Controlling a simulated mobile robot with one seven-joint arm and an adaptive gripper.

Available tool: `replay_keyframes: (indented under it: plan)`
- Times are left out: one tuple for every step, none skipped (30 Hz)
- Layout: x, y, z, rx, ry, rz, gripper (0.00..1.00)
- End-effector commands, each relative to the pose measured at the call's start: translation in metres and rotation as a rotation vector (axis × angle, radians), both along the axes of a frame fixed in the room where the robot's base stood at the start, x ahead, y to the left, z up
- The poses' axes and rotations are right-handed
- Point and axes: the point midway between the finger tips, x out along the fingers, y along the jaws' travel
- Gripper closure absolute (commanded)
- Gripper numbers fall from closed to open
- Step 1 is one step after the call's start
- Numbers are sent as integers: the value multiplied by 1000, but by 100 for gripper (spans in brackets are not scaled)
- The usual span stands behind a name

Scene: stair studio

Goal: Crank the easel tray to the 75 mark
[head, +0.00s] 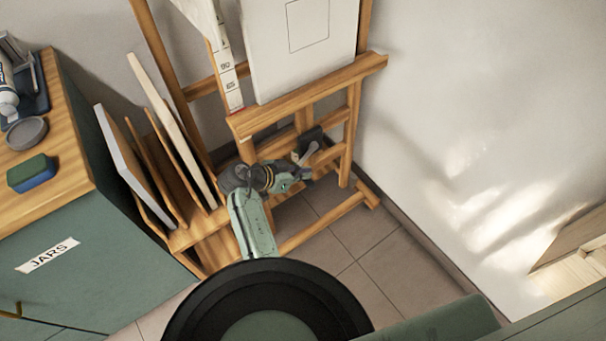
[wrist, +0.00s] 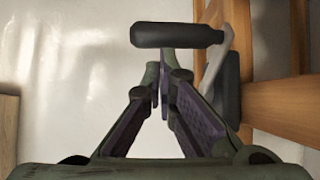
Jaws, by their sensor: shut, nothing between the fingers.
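The easel tray (head: 320,88) is a wooden ledge holding a white canvas (head: 285,60). A white scale strip (head: 228,75) with small numbers stands at its left end. A red mark (head: 236,110) shows at the strip's foot, and I cannot read its value. Below the tray is a dark crank box (head: 312,138) with a grey crank arm (head: 307,153). In the wrist view the crank's dark handle (wrist: 178,35) lies across, just beyond my fingertips. My gripper (wrist: 161,88) is shut and empty. I cannot tell whether it touches the handle.
A rack of upright boards (head: 165,150) stands left of the easel. Farther left is a green cabinet (head: 100,285) labelled JARS, with a sponge (head: 33,173) and a round grey lid (head: 27,133) on top. A white wall (head: 470,110) is to the right. Tiled floor lies below.

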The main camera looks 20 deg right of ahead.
Motion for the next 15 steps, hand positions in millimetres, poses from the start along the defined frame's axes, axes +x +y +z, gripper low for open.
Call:
replay_keyframes:
  plan:
    - [0, 0, -6, -11, -4, 2, 100]
    - [0, 0, -6, -18, -6, 2, 100]
    - [0, 0, -6, -24, -8, 2, 100]
    - [0, 0, -5, -26, -9, 2, 100]
    - [0, 0, -6, -29, -10, 3, 100]
    - [0, 0, -6, -35, -12, 3, 100]
    - [0, 0, -7, -39, -13, 3, 100]
    - [0, 0, -7, -43, -15, 4, 100]
    - [0, 0, -8, -48, -17, 4, 100]
    - [0, 0, -9, -52, -18, 5, 100]
    - [0, 0, -9, -56, -21, 4, 100]
    - [0, 0, -10, -63, -22, 4, 100]
    - [-1, -1, -10, -68, -24, 5, 100]
    - [-1, -1, -11, -74, -25, 4, 100]
    - [-1, -1, -13, -82, -28, 5, 100]
